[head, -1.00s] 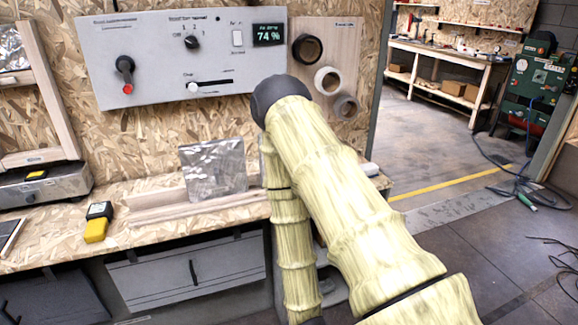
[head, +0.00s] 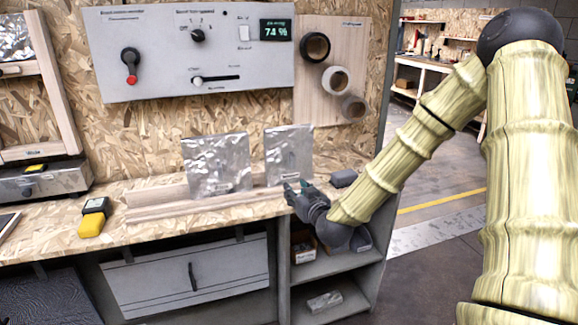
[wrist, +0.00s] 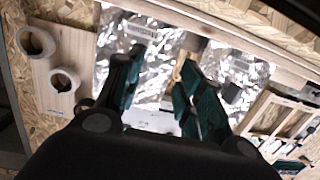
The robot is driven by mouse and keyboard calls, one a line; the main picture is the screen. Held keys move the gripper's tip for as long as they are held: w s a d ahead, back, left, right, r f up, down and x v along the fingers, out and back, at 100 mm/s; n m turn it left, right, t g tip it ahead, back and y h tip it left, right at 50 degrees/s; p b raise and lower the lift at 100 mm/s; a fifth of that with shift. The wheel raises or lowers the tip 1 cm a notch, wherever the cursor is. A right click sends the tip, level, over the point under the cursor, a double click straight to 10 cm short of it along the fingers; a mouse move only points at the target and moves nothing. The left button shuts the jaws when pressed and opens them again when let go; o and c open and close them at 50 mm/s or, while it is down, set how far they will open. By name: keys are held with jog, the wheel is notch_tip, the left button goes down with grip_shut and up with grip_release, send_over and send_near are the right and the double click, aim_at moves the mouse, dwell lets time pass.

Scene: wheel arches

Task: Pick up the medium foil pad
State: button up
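Two silvery foil pads lean upright in a wooden rack on the bench. The left foil pad (head: 216,164) looks somewhat larger than the right foil pad (head: 289,150); labels do not read clearly, so I cannot tell which is medium. My gripper (head: 294,187) is low in front of the right pad, by its bottom edge. In the wrist view my gripper (wrist: 160,58) has its two teal-lined fingers apart, with the right pad (wrist: 115,45) behind them and the left pad (wrist: 232,70) beyond. No pad is visibly clamped; contact is unclear.
The wooden rack (head: 160,204) runs along the bench. A yellow-and-black device (head: 93,217) lies to its left. A grey control panel (head: 150,60) and rolls (head: 335,79) are on the wall behind. A small dark block (head: 343,178) sits by the right bench end.

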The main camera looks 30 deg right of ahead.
aim_at(295, 163)
jog(key=shift+m+t+h, duration=0.4)
jog(key=shift+t+h, duration=0.2)
jog(key=shift+t, duration=0.1)
jog(key=w+d+r, duration=0.1)
jog(key=w, duration=0.1)
jog(key=w+d+r, duration=0.1)
jog(key=d, duration=0.1)
jog(key=w+d+r, duration=0.1)
jog(key=w+r, duration=0.1)
jog(key=shift+w+d+r+b, duration=0.1)
jog(key=shift+w+d+b, duration=0.05)
jog(key=shift+w+b, duration=0.2)
jog(key=shift+f+x, duration=0.2)
jog(key=shift+x, duration=0.95)
jog(key=shift+f+x, duration=0.2)
jog(key=shift+x, duration=0.9)
jog(key=shift+w+d+r, duration=0.1)
jog(key=shift+w+d, duration=0.15)
jog(key=shift+w, duration=0.15)
jog(key=shift+c, duration=0.5)
grip_shut()
